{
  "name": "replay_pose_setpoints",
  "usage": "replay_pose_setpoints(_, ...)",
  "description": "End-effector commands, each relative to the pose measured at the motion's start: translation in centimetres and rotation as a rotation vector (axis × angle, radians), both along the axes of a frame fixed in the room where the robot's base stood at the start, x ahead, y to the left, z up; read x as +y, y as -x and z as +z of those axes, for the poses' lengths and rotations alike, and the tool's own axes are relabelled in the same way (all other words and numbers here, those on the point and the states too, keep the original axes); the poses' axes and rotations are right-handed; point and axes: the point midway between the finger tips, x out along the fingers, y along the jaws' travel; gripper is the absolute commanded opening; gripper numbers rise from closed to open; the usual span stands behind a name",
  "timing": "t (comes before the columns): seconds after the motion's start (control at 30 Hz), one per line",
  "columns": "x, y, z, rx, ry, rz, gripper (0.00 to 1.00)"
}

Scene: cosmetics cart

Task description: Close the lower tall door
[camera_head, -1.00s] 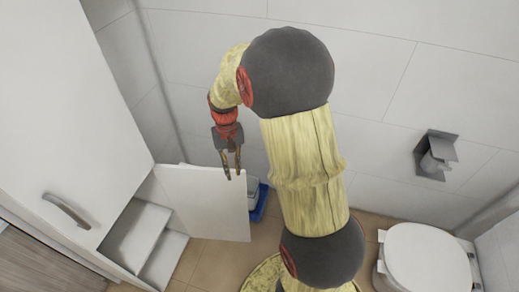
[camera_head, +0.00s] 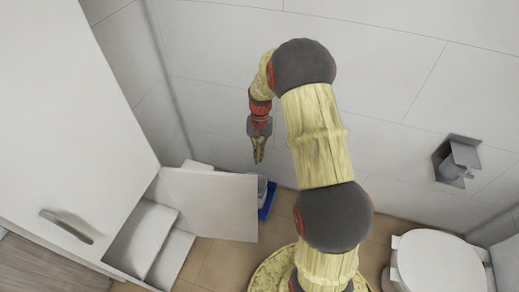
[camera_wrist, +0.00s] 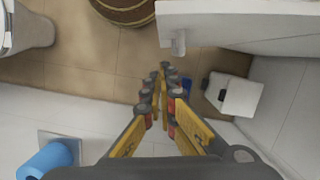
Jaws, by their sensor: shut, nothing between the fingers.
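The lower tall door (camera_head: 212,204) is a white panel standing open, swung out from the tall white cabinet. In the wrist view the door (camera_wrist: 235,22) spans the upper right, with its small handle (camera_wrist: 178,44) on the face toward the camera. My gripper (camera_head: 259,161) is shut and empty near the door's free edge, toward the wall. In the wrist view my gripper (camera_wrist: 161,76) has its fingertips together, below the handle in the picture. I see no clear contact with the door.
The upper cabinet door (camera_head: 75,130) is shut, with a bar handle (camera_head: 66,226). White shelves (camera_head: 145,238) show inside the lower opening. A blue-based item (camera_head: 267,202) sits behind the door. A toilet (camera_head: 437,265) and a paper holder (camera_head: 457,160) are on the right.

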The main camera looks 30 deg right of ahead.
Motion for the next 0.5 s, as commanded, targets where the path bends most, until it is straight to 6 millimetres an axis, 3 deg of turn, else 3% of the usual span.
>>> replay_pose_setpoints(0.13, 0.5, 0.6, -3.1, 0.003, -0.001, 0.001, 0.0)
replay_pose_setpoints(0.5, 2.9, 3.4, -2.6, 0.0, 0.0, 0.0, 0.0)
